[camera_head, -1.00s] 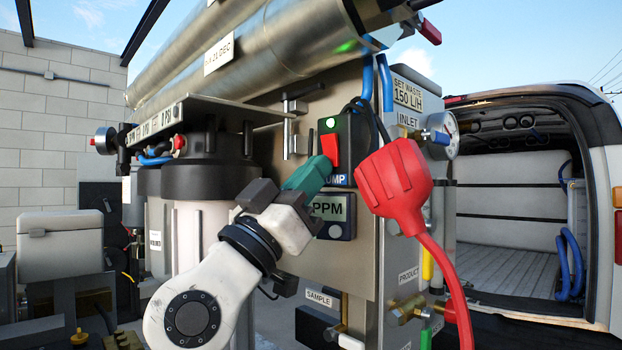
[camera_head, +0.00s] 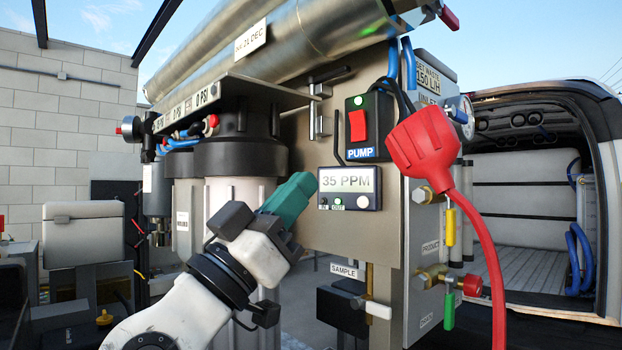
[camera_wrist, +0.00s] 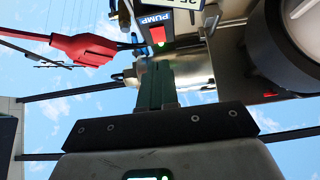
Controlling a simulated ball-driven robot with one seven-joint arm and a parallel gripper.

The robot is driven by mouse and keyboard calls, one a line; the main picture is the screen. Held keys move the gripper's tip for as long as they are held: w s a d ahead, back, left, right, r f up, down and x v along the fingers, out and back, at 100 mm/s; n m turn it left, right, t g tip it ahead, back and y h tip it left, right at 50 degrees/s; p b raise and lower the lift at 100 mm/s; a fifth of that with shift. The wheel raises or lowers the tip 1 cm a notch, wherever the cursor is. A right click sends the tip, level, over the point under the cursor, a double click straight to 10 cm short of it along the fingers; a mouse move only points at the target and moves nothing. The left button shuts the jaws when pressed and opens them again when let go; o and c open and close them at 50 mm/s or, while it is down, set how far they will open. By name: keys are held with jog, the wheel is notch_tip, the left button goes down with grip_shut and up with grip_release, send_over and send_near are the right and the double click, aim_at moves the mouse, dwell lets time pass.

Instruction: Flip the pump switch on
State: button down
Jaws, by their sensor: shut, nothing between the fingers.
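The pump switch (camera_head: 357,125) is a red rocker on a black box labelled PUMP, on the front of the steel panel. A green lamp (camera_head: 358,100) above the rocker is lit. The switch also shows in the wrist view (camera_wrist: 157,35), just beyond the fingertips. My gripper (camera_head: 306,183) has teal fingers, shut with nothing between them. In the head view it is below and left of the switch, apart from it, beside the meter. The fingers also show in the wrist view (camera_wrist: 155,64). I cannot tell the rocker's exact tilt.
A meter (camera_head: 349,188) reading 35 PPM sits below the switch. A large red plug (camera_head: 422,150) and its cable hang at the right. White filter housings (camera_head: 240,190) stand at the left. Gauge labels above them read 0 PSI. Steel tubes (camera_head: 290,40) run overhead.

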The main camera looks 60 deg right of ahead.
jog(key=shift+f+b+v, duration=0.2)
jog(key=shift+b+v, duration=0.1)
jog(key=shift+v, duration=1.1)
jog(key=shift+s+d, duration=0.1)
jog(key=shift+d, duration=0.05)
